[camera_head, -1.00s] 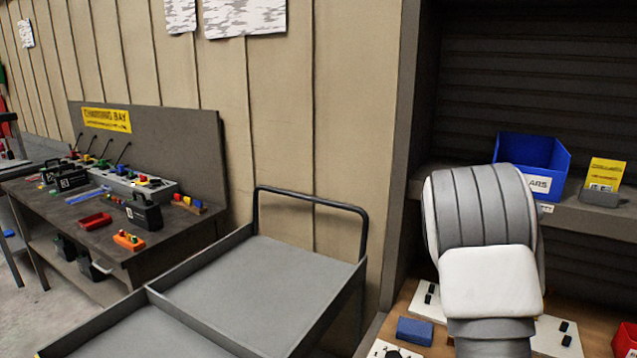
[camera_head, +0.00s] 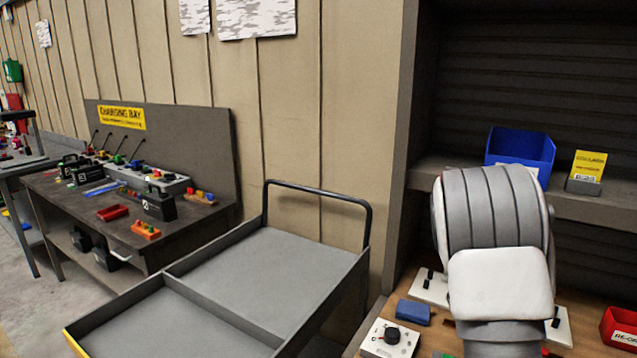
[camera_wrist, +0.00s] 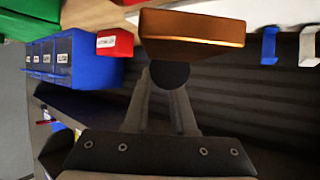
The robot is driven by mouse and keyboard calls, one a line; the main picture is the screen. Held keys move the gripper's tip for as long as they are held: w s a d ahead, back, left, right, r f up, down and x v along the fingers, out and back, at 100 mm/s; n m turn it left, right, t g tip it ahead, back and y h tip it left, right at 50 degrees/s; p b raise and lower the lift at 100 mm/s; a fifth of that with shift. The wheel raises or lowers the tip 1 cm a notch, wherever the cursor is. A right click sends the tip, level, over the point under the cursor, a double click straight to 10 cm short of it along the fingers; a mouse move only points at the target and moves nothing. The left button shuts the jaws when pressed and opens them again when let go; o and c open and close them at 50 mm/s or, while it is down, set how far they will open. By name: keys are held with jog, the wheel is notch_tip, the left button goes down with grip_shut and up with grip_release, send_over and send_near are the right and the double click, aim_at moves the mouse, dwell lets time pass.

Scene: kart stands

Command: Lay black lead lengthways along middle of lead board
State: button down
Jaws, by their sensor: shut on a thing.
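In the wrist view my gripper (camera_wrist: 167,92) is shut on a dark round piece (camera_wrist: 170,75). An orange-brown block (camera_wrist: 192,28) shows right against this piece; I cannot tell if they are one thing. In the head view my arm hides the gripper and what it holds. I cannot make out a black lead for certain. White boards with black fittings lie on the wooden counter, one at the front (camera_head: 372,341) and one behind it (camera_head: 431,289). I cannot tell which, if any, is the lead board.
A blue block (camera_head: 413,312) and a red bin (camera_head: 622,327) are on the counter. A blue bin (camera_head: 505,150) and a yellow card (camera_head: 589,164) stand on the shelf above. An empty grey cart (camera_head: 275,262) stands left of the counter, with the charging bench (camera_head: 85,208) beyond.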

jog(key=a+r+n+t+y, duration=0.1)
jog(key=a+n+t+y, duration=0.1)
jog(key=a, duration=0.8)
jog(key=s+a+r+n+t+y, duration=0.1)
jog(key=a+r+n+t+y, duration=0.1)
jog(key=a, duration=0.8)
jog(key=a+r+n+t+y, duration=0.1)
jog(key=a+n, duration=0.4)
jog(key=a, duration=0.6)
jog(key=t+y, duration=0.1)
jog(key=y, duration=0.1)
jog(key=shift+s+r+n+t+y+p, duration=0.2)
jog(key=shift+r+n+t+y+p, duration=0.1)
jog(key=shift+t+y, duration=0.1)
